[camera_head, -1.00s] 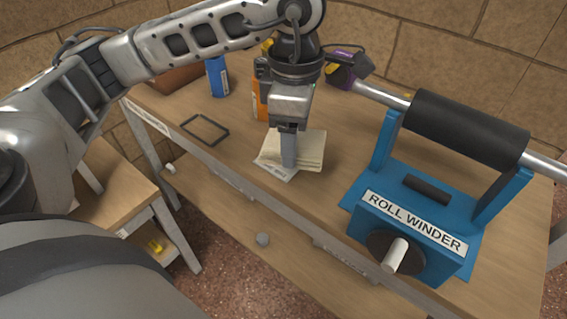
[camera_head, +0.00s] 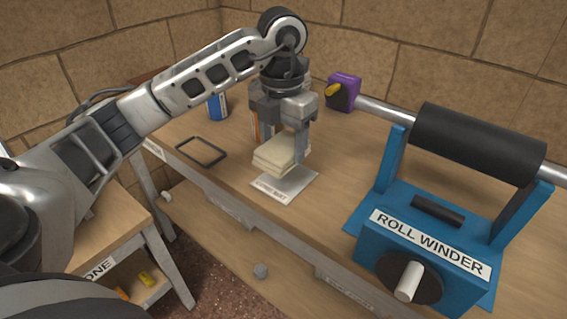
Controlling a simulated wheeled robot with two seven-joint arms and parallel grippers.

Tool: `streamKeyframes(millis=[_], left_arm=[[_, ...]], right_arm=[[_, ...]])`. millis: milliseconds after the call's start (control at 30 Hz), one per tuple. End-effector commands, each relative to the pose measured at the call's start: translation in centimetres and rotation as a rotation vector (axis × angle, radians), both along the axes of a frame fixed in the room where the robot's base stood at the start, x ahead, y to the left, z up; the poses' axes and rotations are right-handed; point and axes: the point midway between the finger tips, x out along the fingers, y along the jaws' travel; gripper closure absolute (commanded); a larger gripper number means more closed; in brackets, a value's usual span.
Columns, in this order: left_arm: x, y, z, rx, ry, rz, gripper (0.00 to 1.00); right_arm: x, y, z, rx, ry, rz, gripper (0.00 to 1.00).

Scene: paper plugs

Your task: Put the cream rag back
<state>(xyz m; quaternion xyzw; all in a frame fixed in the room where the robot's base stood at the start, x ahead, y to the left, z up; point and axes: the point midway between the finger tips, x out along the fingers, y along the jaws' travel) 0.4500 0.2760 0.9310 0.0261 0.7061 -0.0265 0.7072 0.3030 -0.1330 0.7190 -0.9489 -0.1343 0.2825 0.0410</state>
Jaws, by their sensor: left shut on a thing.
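The cream rag (camera_head: 275,158), a folded layered stack, is in the jaws of my left gripper (camera_head: 285,145). The gripper points down from above, with a finger visible on the rag's right side. The rag appears slightly above the bench, over the back part of a white labelled card (camera_head: 287,186); the exact gap is hard to judge. The card's print is too small to read surely. A dark, empty rectangular outline (camera_head: 201,151) lies on the bench to the left of the rag. My right gripper is not in view.
A blue roll winder (camera_head: 400,230) with a black roller (camera_head: 475,143) fills the bench's right side. A purple object (camera_head: 343,92) stands behind. A blue can (camera_head: 217,106) and a partly hidden orange item (camera_head: 256,127) stand at the back left. Bench between card and winder is clear.

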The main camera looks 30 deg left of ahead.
Motion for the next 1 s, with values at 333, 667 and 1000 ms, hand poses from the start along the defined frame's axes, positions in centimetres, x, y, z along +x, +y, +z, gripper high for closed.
streamKeyframes(millis=[333,667,1000], left_arm=[[3.1,1.8,-4.6,0.0,0.003,-0.004,0.6],[3.6,2.1,-8.1,0.001,0.004,-0.004,0.6],[3.6,2.1,-8.6,0.001,0.001,-0.004,0.6]], right_arm=[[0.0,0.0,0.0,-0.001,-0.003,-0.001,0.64],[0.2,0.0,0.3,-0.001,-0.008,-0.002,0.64],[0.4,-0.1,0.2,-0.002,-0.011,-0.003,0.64]])
